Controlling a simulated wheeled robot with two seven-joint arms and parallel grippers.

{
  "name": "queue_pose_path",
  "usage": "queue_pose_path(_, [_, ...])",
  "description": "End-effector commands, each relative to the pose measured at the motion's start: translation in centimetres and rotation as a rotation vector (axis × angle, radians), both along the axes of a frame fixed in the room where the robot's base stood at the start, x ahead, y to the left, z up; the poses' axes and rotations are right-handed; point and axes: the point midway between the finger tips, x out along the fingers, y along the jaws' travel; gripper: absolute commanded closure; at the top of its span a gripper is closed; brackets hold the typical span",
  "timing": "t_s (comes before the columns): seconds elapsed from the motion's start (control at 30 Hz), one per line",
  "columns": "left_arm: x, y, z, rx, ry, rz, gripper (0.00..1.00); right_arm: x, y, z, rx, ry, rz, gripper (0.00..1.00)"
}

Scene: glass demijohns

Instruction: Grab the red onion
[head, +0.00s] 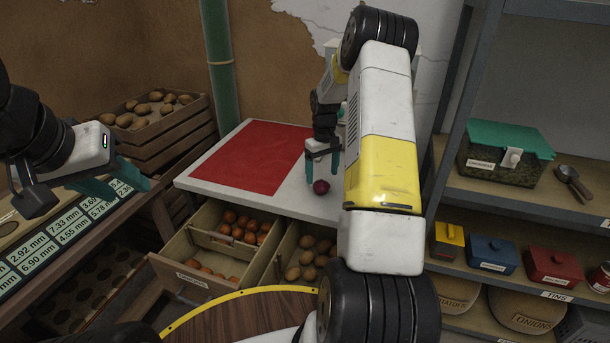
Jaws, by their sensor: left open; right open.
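A small dark red onion (321,187) sits on the white tabletop (300,196) near its front edge, to the right of a red mat. My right gripper (322,170) is open just above and behind the onion, its teal fingers pointing down. The onion is not visibly held, and I cannot tell whether a fingertip touches it. My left gripper (125,178) is at the left, far from the onion, its teal fingers over the edge of a bench with number labels.
The red mat (250,157) is bare. A potato crate (160,125) stands back left. Shelves (540,195) with tins and a green-lidded box (505,150) stand right. My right arm hides the table's right part.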

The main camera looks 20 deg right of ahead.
Motion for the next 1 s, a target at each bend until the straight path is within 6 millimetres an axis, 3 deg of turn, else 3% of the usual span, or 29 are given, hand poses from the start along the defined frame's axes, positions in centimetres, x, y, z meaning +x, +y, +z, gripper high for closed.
queue_pose_path(0.3, [0.0,0.0,0.0,0.0,0.0,0.0,0.57,0.1,0.0,-4.3,0.0,0.001,0.0,0.2])
queue_pose_path(0.57, [0.0,0.0,0.0,0.0,0.0,0.0,0.57,0.2,-0.1,-4.7,0.0,0.0,0.0,0.22])
queue_pose_path(0.9, [0.0,0.0,0.0,0.0,0.0,0.0,0.57,0.2,-0.1,-4.7,0.0,0.0,0.0,0.89])
queue_pose_path(1.0, [0.0,0.0,0.0,0.0,0.0,0.0,0.57,0.2,-0.1,-4.6,0.0,-0.001,0.0,0.9])
